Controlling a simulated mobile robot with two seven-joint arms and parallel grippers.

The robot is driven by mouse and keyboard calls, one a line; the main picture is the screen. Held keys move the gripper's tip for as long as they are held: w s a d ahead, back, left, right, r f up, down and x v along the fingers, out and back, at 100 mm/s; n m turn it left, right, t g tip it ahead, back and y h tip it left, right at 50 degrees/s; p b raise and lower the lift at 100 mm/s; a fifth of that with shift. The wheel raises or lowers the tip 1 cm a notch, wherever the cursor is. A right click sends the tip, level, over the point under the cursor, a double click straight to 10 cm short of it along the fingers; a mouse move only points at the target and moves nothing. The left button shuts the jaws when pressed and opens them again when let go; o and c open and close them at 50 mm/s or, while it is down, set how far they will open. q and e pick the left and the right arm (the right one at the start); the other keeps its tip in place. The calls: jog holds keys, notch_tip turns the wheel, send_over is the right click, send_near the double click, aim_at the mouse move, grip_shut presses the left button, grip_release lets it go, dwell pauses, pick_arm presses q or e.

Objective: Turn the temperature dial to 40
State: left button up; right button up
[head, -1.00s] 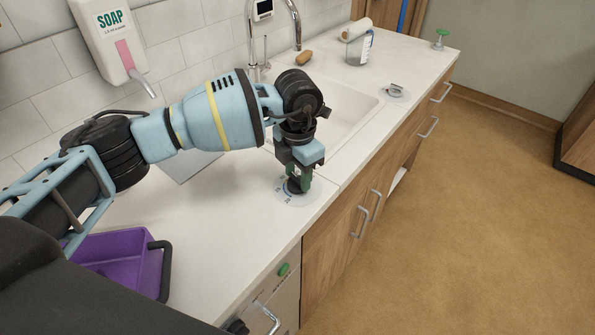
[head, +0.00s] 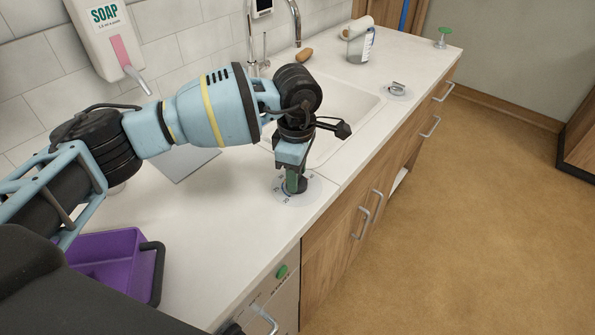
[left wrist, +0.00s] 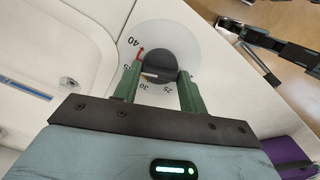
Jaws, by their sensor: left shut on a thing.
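The temperature dial is a black round knob (left wrist: 158,66) on a pale numbered disc (left wrist: 190,45), set on the counter in front of the sink. In the left wrist view its red mark lies close beside the printed 40; 30 and 25 also read. My left gripper (left wrist: 157,88) points down with its green fingers on either side of the knob, shut on it. In the head view the gripper (head: 292,181) hides part of the knob and disc.
The sink (head: 345,115) lies behind the dial. A purple tray (head: 105,262) stands at the lower left. A soap dispenser (head: 108,35) hangs on the wall. A second fitting (head: 398,89) and a bottle (head: 360,47) stand farther along. The counter's front edge is close to the dial.

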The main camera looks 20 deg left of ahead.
pick_arm(q)
jog(key=m+b, duration=0.1)
jog(key=m, duration=0.3)
jog(key=shift+m, duration=1)
pick_arm(e)
jog(key=shift+s+a+f, duration=0.1)
jog(key=shift+s+f, duration=0.05)
jog(key=shift+f, duration=0.35)
jog(key=shift+s+f, duration=0.15)
jog(key=shift+f, duration=0.3)
pick_arm(q)
jog(key=shift+b, duration=0.3)
pick_arm(e)
jog(key=shift+s+f, duration=0.1)
jog(key=shift+s, duration=0.1)
pick_arm(q)
jog(key=o, duration=1)
jog(key=shift+r, duration=0.1)
notch_tip(320, 180, up, 6)
jog(key=shift+r, duration=0.85)
pick_arm(e)
jog(key=shift+f, duration=0.15)
